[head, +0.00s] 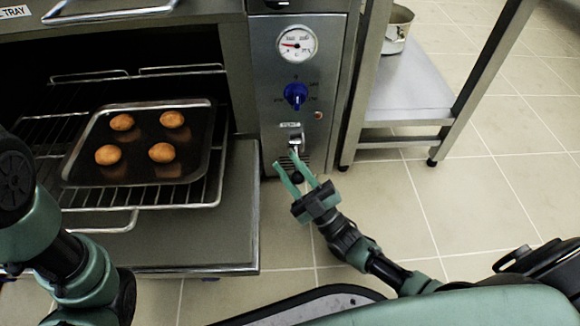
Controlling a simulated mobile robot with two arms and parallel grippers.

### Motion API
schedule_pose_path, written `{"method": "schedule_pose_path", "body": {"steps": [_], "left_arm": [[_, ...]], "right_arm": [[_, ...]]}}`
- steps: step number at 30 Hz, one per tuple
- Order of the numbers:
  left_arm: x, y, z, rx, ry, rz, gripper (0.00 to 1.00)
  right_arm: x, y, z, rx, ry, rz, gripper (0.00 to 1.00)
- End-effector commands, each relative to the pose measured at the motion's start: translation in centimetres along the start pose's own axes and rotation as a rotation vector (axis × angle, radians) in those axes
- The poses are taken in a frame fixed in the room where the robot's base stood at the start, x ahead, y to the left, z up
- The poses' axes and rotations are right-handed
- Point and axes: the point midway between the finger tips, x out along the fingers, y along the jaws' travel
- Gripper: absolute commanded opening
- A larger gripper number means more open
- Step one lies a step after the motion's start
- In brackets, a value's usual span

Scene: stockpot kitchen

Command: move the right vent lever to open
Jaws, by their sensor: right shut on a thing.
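The vent lever (296,140) is a small silver fitting low on the oven's steel control panel, under a white VENT label. My right gripper (287,159) reaches up to it from below right, with its two green fingers at the lever's lower end. It is shut on the vent lever, though the fingers hide part of it and its exact position is hard to read. My left arm shows at the left edge, but its gripper is out of view.
The oven door (190,240) is folded down at left. A dark tray (140,142) with several round buns lies on the pulled-out wire rack (200,190). A gauge (297,44) and blue knob (295,95) sit above the lever. A steel shelf (405,90) with a pot (397,28) stands right; floor is clear.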

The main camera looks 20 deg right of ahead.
Motion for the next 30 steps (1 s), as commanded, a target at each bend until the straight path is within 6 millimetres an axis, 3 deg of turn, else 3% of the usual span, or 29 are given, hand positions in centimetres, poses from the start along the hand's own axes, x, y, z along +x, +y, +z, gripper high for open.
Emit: {"method": "schedule_pose_path", "body": {"steps": [20,21,23,30], "left_arm": [[-0.35,0.05,0.44,0.0,-0.01,0.0,0.56],[-0.34,0.05,0.43,0.0,-0.01,0.0,0.56],[-0.32,0.05,0.39,0.0,-0.008,0.0,0.56],[-0.27,0.05,0.28,0.0,-0.006,0.0,0.56]], "right_arm": [[-0.24,-0.23,0.75,-0.039,0.042,0.006,0.0],[-0.23,-0.22,0.76,-0.039,0.042,0.006,0.34],[-0.24,-0.22,0.76,-0.039,0.042,0.006,0.5],[-0.2,-0.18,0.56,-0.038,0.047,0.008,0.5]]}}
